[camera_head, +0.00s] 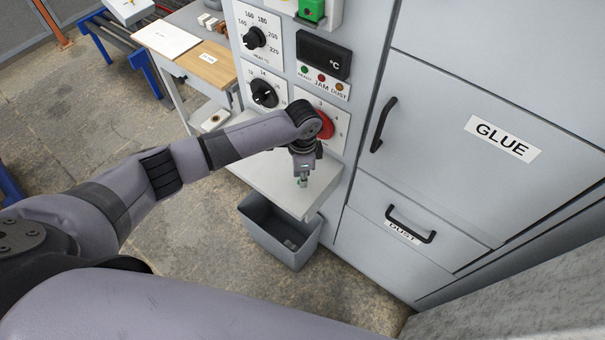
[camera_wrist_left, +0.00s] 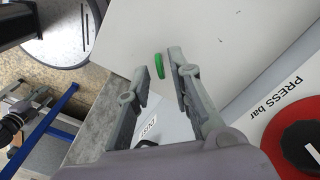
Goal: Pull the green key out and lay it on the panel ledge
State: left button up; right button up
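The green key (camera_wrist_left: 159,66) shows in the left wrist view as a small green oval against the pale panel ledge (camera_wrist_left: 225,35). It lies between and just beyond the tips of my left gripper (camera_wrist_left: 158,62), with a gap to the right finger. The fingers are parted; whether the left tip touches the key I cannot tell. In the head view my left gripper (camera_head: 303,182) points down over the panel ledge (camera_head: 265,172), close to its surface. The key is not clear there. My right gripper is not in view.
A grey bin (camera_head: 283,236) stands below the ledge. A red knob (camera_head: 323,124) and black dials (camera_head: 264,93) are on the panel behind my arm. The GLUE door (camera_head: 455,120) and DUST drawer (camera_head: 385,245) are to the right. A side table (camera_head: 205,65) stands at the back left.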

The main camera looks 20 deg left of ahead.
pick_arm(q)
jog(key=shift+o, duration=0.5)
jog(key=shift+r, duration=0.15)
notch_tip(320, 180, up, 12)
jog(key=shift+f, duration=0.2)
dwell(0.5)
